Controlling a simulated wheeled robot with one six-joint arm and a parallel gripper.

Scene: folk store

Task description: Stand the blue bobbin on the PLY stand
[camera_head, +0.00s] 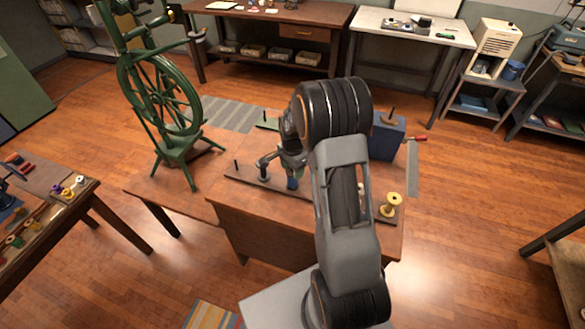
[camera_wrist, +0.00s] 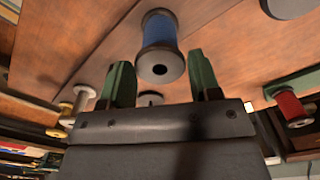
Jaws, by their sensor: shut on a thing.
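The blue bobbin (camera_wrist: 160,30) has dark ends and lies between the green-tipped fingers of my gripper (camera_wrist: 162,82); its near end shows a dark hole. In the head view, the blue bobbin (camera_head: 292,183) is a small blue patch below my gripper (camera_head: 290,168), over the table's long dark board. My gripper is shut on it. Whether the bobbin touches the board cannot be told. An upright peg (camera_head: 236,166) stands at the board's left end. No PLY label is readable, so I cannot tell which base or peg is the PLY stand.
A yellow bobbin (camera_head: 390,205) stands at the board's right end. A blue box (camera_head: 387,138) with a top peg and red handle stands behind my arm. A green spinning wheel (camera_head: 160,95) stands at the left. My arm hides the board's middle.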

